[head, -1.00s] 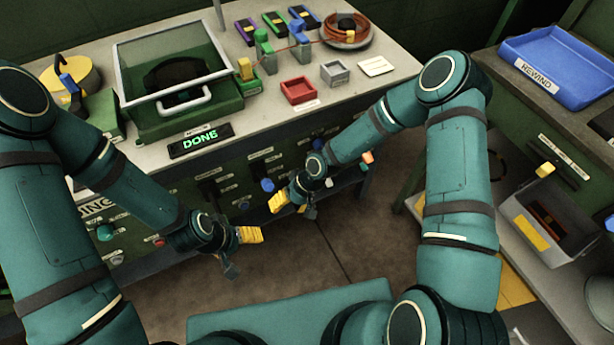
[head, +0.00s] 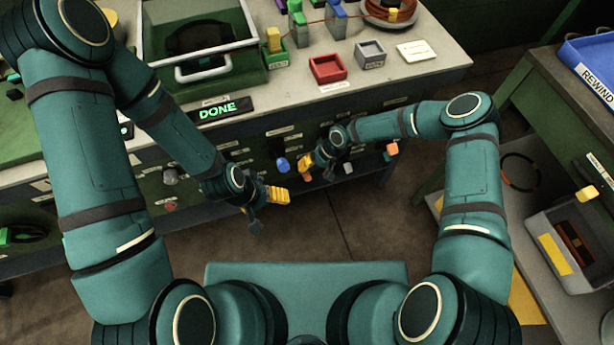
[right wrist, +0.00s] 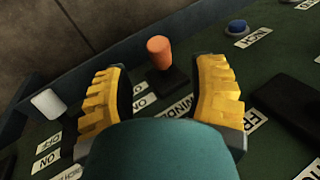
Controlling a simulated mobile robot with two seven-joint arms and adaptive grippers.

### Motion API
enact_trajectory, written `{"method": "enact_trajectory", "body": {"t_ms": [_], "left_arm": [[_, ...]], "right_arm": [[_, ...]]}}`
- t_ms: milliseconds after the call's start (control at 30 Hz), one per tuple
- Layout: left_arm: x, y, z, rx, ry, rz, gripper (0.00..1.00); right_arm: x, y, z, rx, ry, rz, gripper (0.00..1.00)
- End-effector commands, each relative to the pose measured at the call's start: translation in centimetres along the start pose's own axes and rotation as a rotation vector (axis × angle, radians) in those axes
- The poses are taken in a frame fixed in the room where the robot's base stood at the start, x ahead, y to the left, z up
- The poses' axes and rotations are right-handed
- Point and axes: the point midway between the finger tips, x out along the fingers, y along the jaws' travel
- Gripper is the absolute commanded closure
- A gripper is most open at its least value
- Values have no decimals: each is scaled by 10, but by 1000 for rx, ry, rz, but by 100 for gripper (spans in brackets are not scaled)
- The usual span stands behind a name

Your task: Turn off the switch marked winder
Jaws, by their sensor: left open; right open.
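In the right wrist view an orange switch lever (right wrist: 160,52) stands on a dark base between the fingertips of my right gripper (right wrist: 162,78), a little beyond them. A partly hidden label reading "WIND" (right wrist: 180,106) lies beside it, with ON-type labels to its left. The right gripper is open and empty; no contact with the lever shows. In the head view this gripper (head: 318,170) is at the bench's front panel, and I cannot tell which lever it faces there. My left gripper (head: 268,207) is open and empty, in front of the panel.
Neighbouring controls are a white switch (right wrist: 47,104) with OFF and ON labels and a blue button (right wrist: 237,27). The bench top holds a red tray (head: 328,69), a grey tray (head: 370,54) and a DONE display (head: 218,110). A side table with a blue REWIND tray (head: 590,70) stands right.

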Motion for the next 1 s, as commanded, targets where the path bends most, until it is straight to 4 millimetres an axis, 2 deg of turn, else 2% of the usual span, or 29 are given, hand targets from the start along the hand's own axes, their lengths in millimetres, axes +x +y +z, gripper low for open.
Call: {"method": "enact_trajectory", "body": {"t_ms": [33, 100, 300, 700, 733, 867, 900, 1000], "left_arm": [[4, -1, 0, 0, 1, 0, 26], [7, -2, 0, 1, 3, 0, 26], [12, -4, -1, 1, 6, 0, 26], [12, -4, -1, 1, 7, 0, 26], [12, -4, -1, 1, 7, 0, 26], [12, -4, -1, 1, 7, 0, 26], [12, -4, -1, 1, 7, 0, 26], [12, -4, -1, 1, 7, 0, 26]], "right_arm": [[13, 0, 1, -1, -2, -2, 42], [24, 0, 0, 1, -1, -1, 42], [46, 0, 0, -1, 0, 0, 42], [52, 0, 0, 0, 1, 0, 42], [52, 0, 0, 0, 1, 0, 40], [52, 0, 0, 0, 0, 0, 86], [52, 0, 0, 0, 0, 0, 100], [52, 0, 0, 0, 0, 0, 100]]}}
